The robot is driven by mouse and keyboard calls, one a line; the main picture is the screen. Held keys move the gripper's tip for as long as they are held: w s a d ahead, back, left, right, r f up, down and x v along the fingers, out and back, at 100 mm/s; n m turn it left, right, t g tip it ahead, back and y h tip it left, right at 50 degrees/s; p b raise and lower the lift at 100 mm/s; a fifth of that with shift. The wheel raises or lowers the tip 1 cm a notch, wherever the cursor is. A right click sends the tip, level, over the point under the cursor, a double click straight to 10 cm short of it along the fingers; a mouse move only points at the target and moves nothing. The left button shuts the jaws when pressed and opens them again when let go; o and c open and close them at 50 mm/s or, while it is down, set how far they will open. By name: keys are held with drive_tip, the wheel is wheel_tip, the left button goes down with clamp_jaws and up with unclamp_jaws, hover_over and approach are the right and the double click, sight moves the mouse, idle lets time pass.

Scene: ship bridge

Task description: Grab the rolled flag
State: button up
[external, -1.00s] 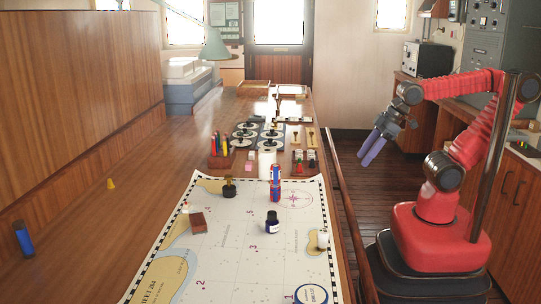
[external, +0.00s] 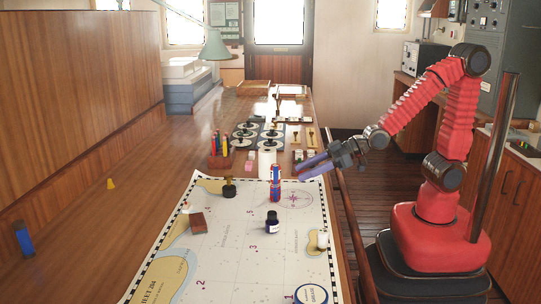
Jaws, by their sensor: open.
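A red and blue upright roll, which looks like the rolled flag (external: 275,184), stands on the far part of the chart (external: 220,262), near its far edge. My gripper (external: 312,167) has purple fingers and points left, to the right of the roll and a little above it in the picture. The fingers are apart from the roll and hold nothing. The gap between the fingers is hard to make out from this side.
A dark ink bottle (external: 272,222) stands just in front of the roll, and a white cylinder (external: 267,162) just behind it. A dark squat bottle (external: 229,188), brown block (external: 198,222) and white candle-like object (external: 322,239) are on the chart. A wooden rail (external: 345,215) edges the table.

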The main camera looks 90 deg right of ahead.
sight(278, 181)
drive_tip(key=shift+w+a+f+t, duration=0.1)
drive_tip(key=shift+w+a+t, duration=0.15)
drive_tip(key=shift+w+t, duration=0.25)
drive_tip(key=shift+w, duration=0.15)
drive_tip(key=shift+x, duration=4.2)
drive_tip(key=shift+f, duration=0.2)
drive_tip(key=shift+x, duration=2.55)
drive_tip(key=shift+d+f, duration=0.1)
drive_tip(key=shift+c, duration=0.5)
drive_tip(key=c, duration=1.1)
